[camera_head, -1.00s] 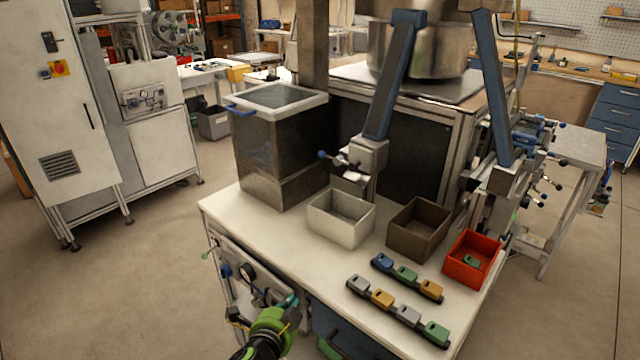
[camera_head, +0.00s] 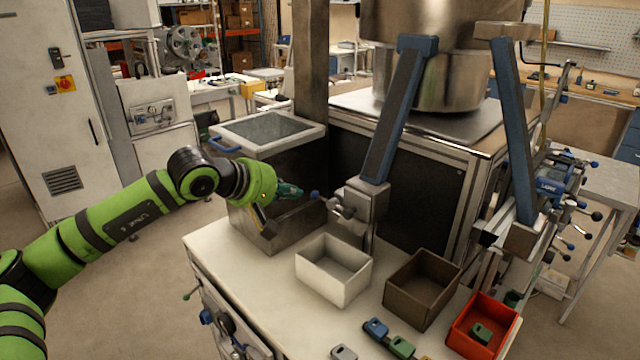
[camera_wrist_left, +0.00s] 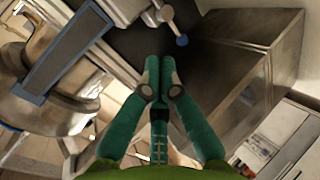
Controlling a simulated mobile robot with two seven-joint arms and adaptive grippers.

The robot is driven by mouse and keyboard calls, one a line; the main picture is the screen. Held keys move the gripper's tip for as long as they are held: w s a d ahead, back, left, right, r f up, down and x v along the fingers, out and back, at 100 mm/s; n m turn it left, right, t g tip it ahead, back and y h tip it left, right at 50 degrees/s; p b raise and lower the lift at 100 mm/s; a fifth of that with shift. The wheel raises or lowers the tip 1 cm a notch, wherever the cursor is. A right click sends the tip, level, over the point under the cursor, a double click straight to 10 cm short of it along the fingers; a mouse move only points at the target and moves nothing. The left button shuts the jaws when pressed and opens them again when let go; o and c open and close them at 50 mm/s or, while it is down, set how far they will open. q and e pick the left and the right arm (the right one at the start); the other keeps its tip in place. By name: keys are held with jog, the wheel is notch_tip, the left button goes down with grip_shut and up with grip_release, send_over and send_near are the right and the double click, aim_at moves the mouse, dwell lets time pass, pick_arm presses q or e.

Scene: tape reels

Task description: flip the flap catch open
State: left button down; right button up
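A small lever with a blue ball knob (camera_head: 315,194) sticks out from the grey metal block (camera_head: 366,205) at the foot of the blue strut; I cannot tell for sure that it is the flap catch. In the left wrist view the blue knob (camera_wrist_left: 182,40) is just beyond my fingertips, up and to the right. My left gripper (camera_head: 298,190), with teal fingers, is a little left of the knob and apart from it. In the left wrist view its fingertips (camera_wrist_left: 160,66) are together with nothing between them. My right gripper is not in view.
A dark bin with a pale rim and blue handle (camera_head: 226,145) stands left, below and behind my gripper. White (camera_head: 322,288), brown (camera_head: 408,318) and red (camera_head: 459,341) boxes stand on the white bench (camera_head: 215,255). A second blue strut (camera_head: 513,130) stands to the right.

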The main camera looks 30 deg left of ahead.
pick_arm(q)
jog(key=a+r+y, duration=0.1)
jog(key=a+y, duration=0.1)
jog(key=a, duration=0.2)
jog(key=p, duration=0.7)
send_near(315, 192)
jog(key=a+x, duration=0.1)
jog(key=x, duration=0.4)
jog(key=shift+w+d+f, duration=0.4)
jog(key=shift+w+d, duration=0.25)
jog(key=shift+w+f, duration=0.1)
jog(key=shift+f, duration=0.05)
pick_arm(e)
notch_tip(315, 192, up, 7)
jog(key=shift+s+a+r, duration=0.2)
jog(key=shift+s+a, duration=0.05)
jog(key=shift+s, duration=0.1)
